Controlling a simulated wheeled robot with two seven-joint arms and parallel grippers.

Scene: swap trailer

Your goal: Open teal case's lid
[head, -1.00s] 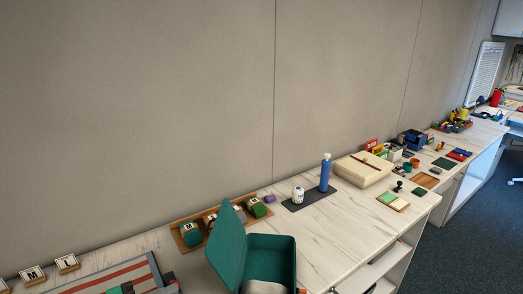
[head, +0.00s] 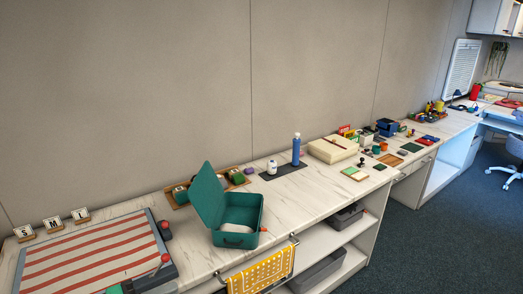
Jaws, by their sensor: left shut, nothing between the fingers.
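The teal case (head: 236,241) stands on the counter in the middle of the head view. Its lid (head: 208,197) is up, standing steeply at the case's left side, and the inside of the case is open to view. A greyish rounded thing (head: 238,229) shows low inside it. My left gripper (head: 155,274) seems to be the dark shape at the bottom left edge, largely cut off, apart from the case and lid. It is shut and empty. My right gripper is not in view.
A red-and-white striped panel (head: 85,255) lies left of the case. A wooden tray (head: 181,199) is behind it. A blue bottle (head: 296,150) and white jar (head: 271,167) stand to the right. A yellow cloth (head: 262,272) hangs on a front rail.

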